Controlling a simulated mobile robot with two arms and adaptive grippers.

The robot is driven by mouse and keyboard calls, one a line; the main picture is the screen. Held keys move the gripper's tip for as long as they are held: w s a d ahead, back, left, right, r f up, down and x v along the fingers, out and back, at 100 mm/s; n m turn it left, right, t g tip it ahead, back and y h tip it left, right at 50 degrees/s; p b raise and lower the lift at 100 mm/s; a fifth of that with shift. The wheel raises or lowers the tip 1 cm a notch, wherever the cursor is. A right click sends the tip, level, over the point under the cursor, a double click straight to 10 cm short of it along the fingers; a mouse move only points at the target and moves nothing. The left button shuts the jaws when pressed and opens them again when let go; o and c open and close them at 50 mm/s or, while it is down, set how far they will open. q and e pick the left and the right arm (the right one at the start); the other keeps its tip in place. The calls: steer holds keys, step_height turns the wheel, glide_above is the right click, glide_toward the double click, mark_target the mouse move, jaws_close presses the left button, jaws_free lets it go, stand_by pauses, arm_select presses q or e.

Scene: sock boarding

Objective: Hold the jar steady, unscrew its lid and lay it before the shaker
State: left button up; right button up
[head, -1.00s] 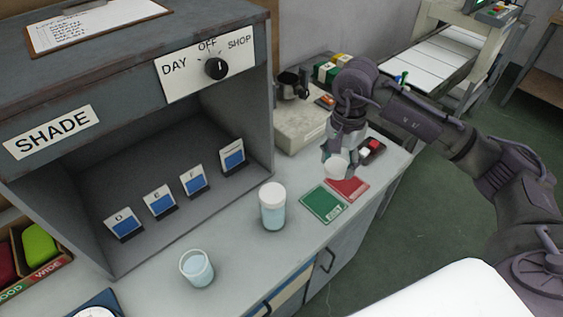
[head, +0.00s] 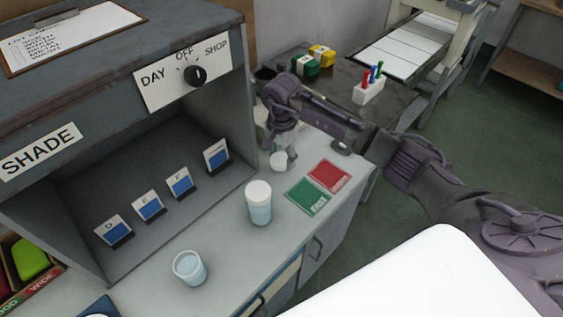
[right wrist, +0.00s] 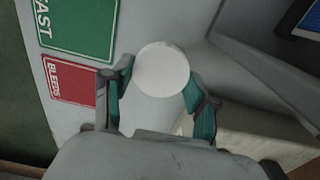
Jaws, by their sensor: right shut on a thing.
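A clear jar (head: 259,211) of pale blue liquid with a white top stands upright on the counter. An open glass (head: 190,268) with pale liquid stands nearer, to its left. My right gripper (head: 278,155) is behind the jar, apart from it, close over the counter's far end. It is shut on a small white round lid-like piece (head: 279,162), which shows as a white disc (right wrist: 162,69) between the fingers of the right gripper (right wrist: 162,80) in the right wrist view. I cannot make out which thing is the shaker. My left gripper is not in view.
Green (head: 307,197) and red (head: 329,175) cards lie right of the jar. The shade cabinet (head: 120,110) with several blue sample cards stands left. A pale block (right wrist: 255,137) is beside my right gripper. The counter between jar and glass is clear.

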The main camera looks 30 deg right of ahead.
mark_target(282, 159)
step_height(282, 159, down, 3)
steer(key=shift+s+f+p, duration=0.1)
steer(key=shift+f+p, duration=0.05)
steer(key=shift+p, duration=0.25)
steer(key=shift+f, duration=0.1)
steer(key=shift+f+b, duration=0.15)
steer(key=shift+b, duration=0.15)
steer(key=o, duration=1.3)
